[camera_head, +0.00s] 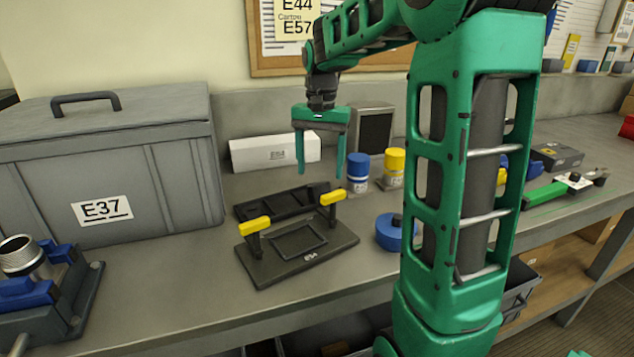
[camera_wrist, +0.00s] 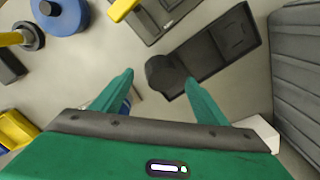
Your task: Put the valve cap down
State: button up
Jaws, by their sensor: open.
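A round blue disc with a black knob, which looks like the valve cap (camera_head: 388,233), rests on the bench right of the dark plate fixture. My arm partly hides it. It also shows in the wrist view (camera_wrist: 62,18) at the top left, apart from my gripper. My gripper (camera_head: 321,172) is open and empty, with its fingers pointing down above the back of the bench.
The plate fixture (camera_head: 335,243) has two yellow-topped clamps. Blue (camera_head: 358,172) and yellow (camera_head: 393,170) canisters and a white box (camera_head: 270,153) stand behind it. A large grey case (camera_head: 150,150) stands at left. Bare bench (camera_head: 190,270) lies in front of the case.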

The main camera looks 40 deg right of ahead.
aim_at(320, 185)
jog(key=shift+r, duration=2.35)
